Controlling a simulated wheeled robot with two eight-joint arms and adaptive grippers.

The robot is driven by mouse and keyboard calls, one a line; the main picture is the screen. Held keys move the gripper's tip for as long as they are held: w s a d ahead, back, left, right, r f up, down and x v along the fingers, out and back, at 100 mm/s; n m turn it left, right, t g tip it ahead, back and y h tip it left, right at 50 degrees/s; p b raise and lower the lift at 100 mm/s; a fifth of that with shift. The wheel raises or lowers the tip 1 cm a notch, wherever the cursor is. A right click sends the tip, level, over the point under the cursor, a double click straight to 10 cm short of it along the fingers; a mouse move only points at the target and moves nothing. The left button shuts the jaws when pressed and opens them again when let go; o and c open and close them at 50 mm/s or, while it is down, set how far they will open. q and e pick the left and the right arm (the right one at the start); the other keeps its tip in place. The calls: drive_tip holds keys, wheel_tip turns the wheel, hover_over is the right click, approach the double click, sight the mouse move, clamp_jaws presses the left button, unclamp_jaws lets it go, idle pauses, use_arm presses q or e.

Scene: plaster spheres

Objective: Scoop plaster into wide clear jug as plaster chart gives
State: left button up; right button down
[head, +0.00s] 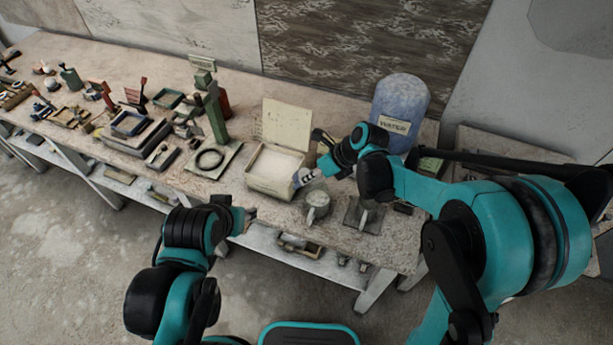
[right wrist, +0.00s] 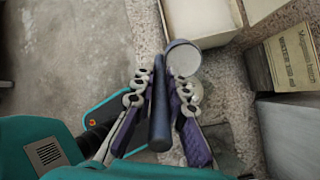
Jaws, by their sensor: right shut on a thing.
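My right gripper (head: 312,174) is shut on the dark blue handle of a scoop (right wrist: 159,115). The scoop's round grey bowl (right wrist: 183,57) shows beyond the fingers; I cannot tell whether it holds plaster. A cream box of white plaster (head: 252,182) stands behind and left of the gripper in the head view. A grey round vessel (head: 316,205) stands near the front edge. A paler jug (head: 366,217) stands on a dark square plate to its right; in the right wrist view this jug (right wrist: 193,96) is partly hidden under the scoop. My left gripper (head: 248,219) is near the table's front edge, its jaws unclear.
A blue barrel labelled WATER (head: 402,100) stands at the back right. A black ring (head: 209,160) and a green stand (head: 215,112) are left of the box. Tools crowd the far left.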

drive_tip(key=shift+s+d+f+t+y+b, duration=0.2)
drive_tip(key=shift+d+f+y+b, duration=0.3)
drive_tip(key=shift+y+b, duration=0.65)
drive_tip(key=shift+s+d+f+t+y+b, duration=0.1)
drive_tip(key=shift+d+f+t+y+b, duration=0.45)
drive_tip(key=shift+b, duration=1)
drive_tip(key=shift+s+d+f+t+y+b, duration=0.15)
drive_tip(key=shift+d+f+y+b, duration=0.25)
drive_tip(key=shift+y+b, duration=0.8)
drive_tip(key=y+b, duration=0.1)
drive_tip(key=b, duration=0.3)
drive_tip(key=shift+s+d+f, duration=0.1)
drive_tip(key=shift+d+f, duration=0.25)
